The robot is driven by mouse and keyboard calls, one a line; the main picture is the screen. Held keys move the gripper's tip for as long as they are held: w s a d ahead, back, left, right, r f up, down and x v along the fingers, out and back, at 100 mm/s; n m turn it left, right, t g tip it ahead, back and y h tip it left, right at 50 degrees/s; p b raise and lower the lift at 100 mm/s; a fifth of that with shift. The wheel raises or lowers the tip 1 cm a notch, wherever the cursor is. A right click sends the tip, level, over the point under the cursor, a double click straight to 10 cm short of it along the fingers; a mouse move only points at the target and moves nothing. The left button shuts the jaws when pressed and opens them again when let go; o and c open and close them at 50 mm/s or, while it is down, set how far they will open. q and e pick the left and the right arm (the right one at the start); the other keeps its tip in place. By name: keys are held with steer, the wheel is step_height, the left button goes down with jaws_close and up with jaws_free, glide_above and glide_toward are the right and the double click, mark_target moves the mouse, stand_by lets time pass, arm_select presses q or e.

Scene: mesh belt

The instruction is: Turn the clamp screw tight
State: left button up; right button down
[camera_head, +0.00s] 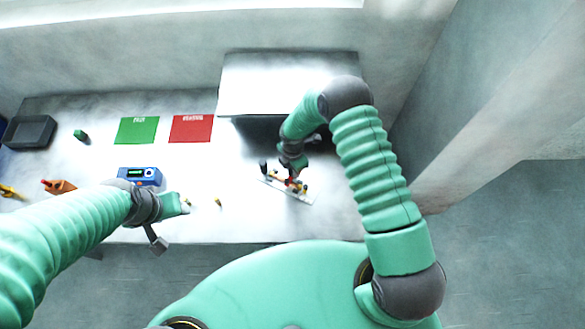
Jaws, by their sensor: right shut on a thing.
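A small fixture (300,196) with a pale base plate and red, yellow and dark parts lies on the table, right of centre. My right gripper (292,177) reaches down onto it from above and is shut on a part there, seemingly the clamp screw. The screw itself is mostly hidden by the fingers and too small to make out. My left gripper (184,205) is over the front part of the table, left of the fixture and apart from it. Its fingers are too small to show whether they are open.
A blue device with a display (139,176) stands behind my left wrist. Green (137,130) and red (191,128) mats lie farther back. A grey tray (29,132), a green item (81,136) and an orange holder (59,186) are left. A large pale box (270,85) stands behind the fixture.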

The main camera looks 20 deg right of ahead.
stand_by(0.8)
steer(key=c, duration=1.1)
jaws_free()
steer(key=shift+o, duration=0.2)
steer(key=shift+r, duration=0.1)
steer(key=shift+r, duration=0.25)
step_height(320, 180, up, 16)
steer(key=b, duration=0.4)
